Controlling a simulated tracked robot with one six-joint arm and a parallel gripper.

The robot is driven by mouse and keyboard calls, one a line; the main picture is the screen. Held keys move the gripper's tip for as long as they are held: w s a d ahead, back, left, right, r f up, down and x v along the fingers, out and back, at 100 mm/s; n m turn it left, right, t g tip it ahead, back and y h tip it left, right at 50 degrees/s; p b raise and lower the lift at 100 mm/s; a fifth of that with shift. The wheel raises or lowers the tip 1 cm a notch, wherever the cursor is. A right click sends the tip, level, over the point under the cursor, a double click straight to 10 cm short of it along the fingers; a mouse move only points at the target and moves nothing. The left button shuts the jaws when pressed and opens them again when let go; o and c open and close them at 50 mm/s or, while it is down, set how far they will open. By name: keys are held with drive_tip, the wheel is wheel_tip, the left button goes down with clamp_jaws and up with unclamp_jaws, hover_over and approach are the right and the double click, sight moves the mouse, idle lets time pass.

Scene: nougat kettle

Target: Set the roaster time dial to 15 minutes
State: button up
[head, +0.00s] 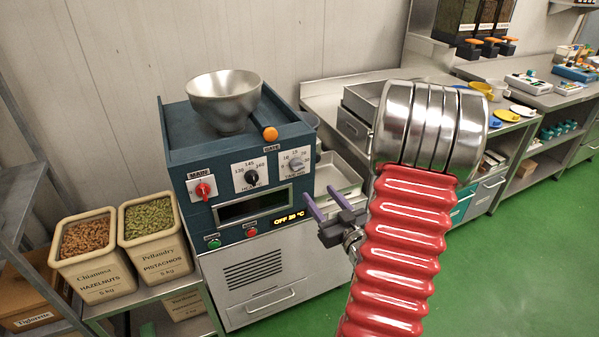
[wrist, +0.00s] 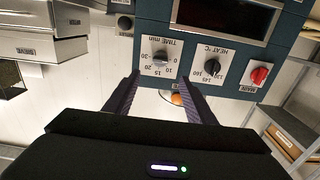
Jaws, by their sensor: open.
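The roaster (head: 240,190) is a dark blue and grey machine left of centre in the head view. I cannot tell which mark the knob points to. My gripper (head: 322,197) is open and empty, in front of the panel near the dial. In the wrist view its fingers (wrist: 160,80) point towards the dial, on either side of it, apparently not touching it.
Left of the time dial are the heat dial (head: 252,177) and the red main switch (head: 203,190). A steel bowl (head: 224,97) and an orange gate knob (head: 270,133) sit above. Nut bins (head: 87,255) stand at the left.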

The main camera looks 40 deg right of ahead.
sight(299, 169)
drive_tip(key=x, duration=1.3)
drive_tip(key=shift+w+f, duration=0.1)
drive_tip(key=shift+w, duration=0.15)
drive_tip(key=shift+c, duration=0.3)
drive_tip(key=c, duration=1)
